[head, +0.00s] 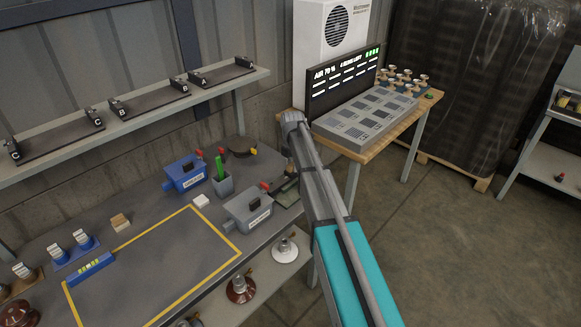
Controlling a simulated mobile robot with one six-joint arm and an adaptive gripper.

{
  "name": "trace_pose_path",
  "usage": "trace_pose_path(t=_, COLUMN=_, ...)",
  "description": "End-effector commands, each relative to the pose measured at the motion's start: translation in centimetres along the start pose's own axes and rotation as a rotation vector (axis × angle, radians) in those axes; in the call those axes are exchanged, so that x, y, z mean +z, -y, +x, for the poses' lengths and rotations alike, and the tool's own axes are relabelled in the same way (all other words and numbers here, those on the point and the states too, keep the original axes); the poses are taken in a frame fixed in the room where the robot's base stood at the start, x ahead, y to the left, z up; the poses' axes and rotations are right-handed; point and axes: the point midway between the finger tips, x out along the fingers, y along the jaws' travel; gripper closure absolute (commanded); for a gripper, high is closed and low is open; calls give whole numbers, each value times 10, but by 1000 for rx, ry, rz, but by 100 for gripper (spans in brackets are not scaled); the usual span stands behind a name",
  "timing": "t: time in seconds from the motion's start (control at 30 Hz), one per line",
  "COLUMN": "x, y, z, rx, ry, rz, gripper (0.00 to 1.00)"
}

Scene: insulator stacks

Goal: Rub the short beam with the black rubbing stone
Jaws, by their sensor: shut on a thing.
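My arm reaches over the right end of the grey workbench. My gripper (290,171) points down at its back right corner, over a dark green tray-like plate (287,193). It is small here and partly hidden by my arm. It is shut on a small dark thing, which seems to be the black rubbing stone; its outline is hard to make out. Three dark beams lie on the wall shelf between end pieces, marked C (57,141), B (152,102) and A (221,77).
A wooden table (381,141) with a display panel stands right.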

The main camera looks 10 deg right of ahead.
Motion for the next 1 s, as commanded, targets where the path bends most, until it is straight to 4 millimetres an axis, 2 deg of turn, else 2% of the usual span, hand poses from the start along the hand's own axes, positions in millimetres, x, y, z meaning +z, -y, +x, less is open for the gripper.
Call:
trace_pose_path(t=0.67, x=-2, y=0, z=3, rx=-1, ry=0, rz=0, gripper=100)
trace_pose_path(t=1.0, x=-20, y=1, z=2, rx=0, ry=-1, rz=-2, gripper=100)
